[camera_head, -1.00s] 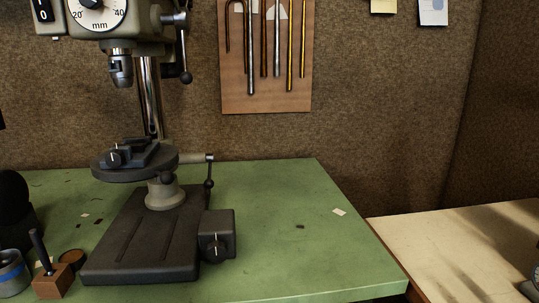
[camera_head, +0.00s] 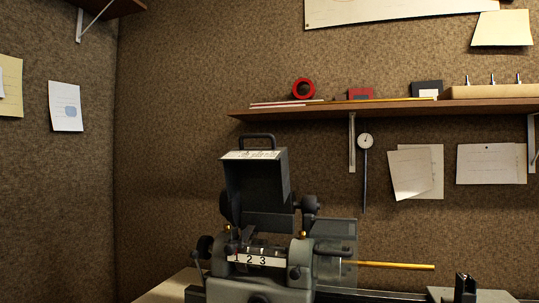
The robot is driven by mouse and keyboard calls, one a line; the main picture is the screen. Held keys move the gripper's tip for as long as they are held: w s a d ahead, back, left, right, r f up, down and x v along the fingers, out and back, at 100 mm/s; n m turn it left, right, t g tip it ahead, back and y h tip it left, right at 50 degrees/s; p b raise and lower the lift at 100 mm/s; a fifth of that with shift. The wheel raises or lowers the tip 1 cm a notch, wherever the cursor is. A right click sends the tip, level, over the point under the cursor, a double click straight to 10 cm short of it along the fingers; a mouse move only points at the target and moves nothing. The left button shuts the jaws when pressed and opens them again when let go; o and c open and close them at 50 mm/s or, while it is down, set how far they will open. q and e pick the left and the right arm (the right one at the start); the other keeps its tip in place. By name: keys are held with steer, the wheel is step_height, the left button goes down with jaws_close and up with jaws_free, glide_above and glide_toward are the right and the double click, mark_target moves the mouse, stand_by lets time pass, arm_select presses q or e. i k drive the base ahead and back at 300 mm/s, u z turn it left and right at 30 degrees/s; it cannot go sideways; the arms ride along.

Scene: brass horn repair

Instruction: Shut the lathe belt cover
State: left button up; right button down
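The lathe (camera_head: 272,284) stands at the bottom middle of the head view, its lower part cut off by the frame edge. Its belt cover (camera_head: 257,178) is a dark box-like lid with a handle on top. The cover stands raised and open above the headstock. Below it the opening shows a white label strip (camera_head: 257,260) numbered 1 2 3. A thin brass-coloured rod (camera_head: 395,266) sticks out to the right of the headstock. Neither of my grippers is in view.
A wooden shelf (camera_head: 400,111) with a red ring (camera_head: 303,88) and small boxes runs along the wall above and behind the lathe. A dial gauge (camera_head: 365,141) hangs below the shelf. The space left of the lathe looks clear.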

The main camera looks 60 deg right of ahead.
mark_target(261, 175)
steer(key=z, duration=1.85)
steer(key=k, duration=0.5)
steer(key=u, duration=1.3)
steer(key=i, duration=0.65)
steer(key=z, duration=2.4)
